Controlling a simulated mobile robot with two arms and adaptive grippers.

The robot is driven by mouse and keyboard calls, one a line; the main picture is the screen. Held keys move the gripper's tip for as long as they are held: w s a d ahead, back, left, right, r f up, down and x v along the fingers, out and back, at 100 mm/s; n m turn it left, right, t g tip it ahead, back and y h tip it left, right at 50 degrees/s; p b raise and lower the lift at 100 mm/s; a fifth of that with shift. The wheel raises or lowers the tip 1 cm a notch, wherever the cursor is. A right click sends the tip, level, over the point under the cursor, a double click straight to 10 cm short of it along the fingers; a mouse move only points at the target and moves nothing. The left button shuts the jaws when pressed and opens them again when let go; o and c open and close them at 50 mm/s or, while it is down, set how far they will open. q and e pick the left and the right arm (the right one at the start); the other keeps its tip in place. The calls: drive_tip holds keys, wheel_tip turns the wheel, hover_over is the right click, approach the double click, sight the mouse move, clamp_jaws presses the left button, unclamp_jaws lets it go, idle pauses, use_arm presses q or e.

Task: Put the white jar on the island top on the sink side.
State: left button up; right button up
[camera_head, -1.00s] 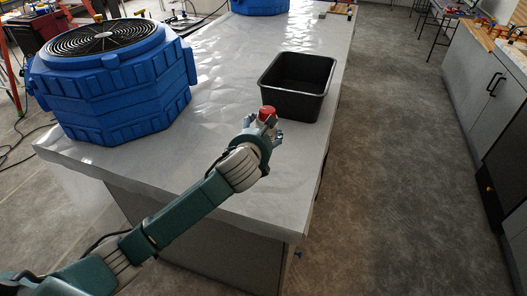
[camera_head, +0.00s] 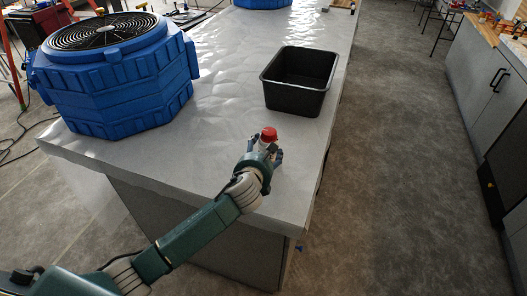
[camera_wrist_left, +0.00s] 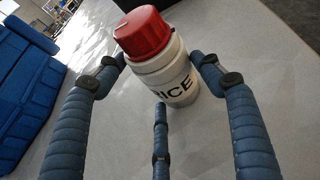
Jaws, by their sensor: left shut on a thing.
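The white jar (camera_wrist_left: 172,82) has a red lid (camera_wrist_left: 143,32) and dark letters reading "ICE" in the left wrist view. It is at the island top (camera_head: 215,130), near the end closest to me, and its red lid shows in the head view (camera_head: 269,134). My left gripper (camera_head: 265,155) is shut on the jar, with fingers around its sides, as the left wrist view also shows (camera_wrist_left: 165,80). I cannot tell whether the jar's base touches the surface. My right gripper is not in view.
A black bin (camera_head: 300,82) stands on the island just beyond the jar. A large blue fan unit (camera_head: 115,85) stands on the left of the island. The top between them is clear. Grey cabinets (camera_head: 470,90) line the right, across an open floor.

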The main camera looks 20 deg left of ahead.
use_arm(q)
drive_tip(key=o, duration=1.5)
drive_tip(key=shift+s+d+r, duration=0.1)
drive_tip(key=shift+s+r, duration=0.15)
drive_tip(key=shift+s, duration=0.25)
drive_tip(key=b+v, duration=0.1)
drive_tip(key=v, duration=1)
drive_tip(key=shift+f, duration=0.1)
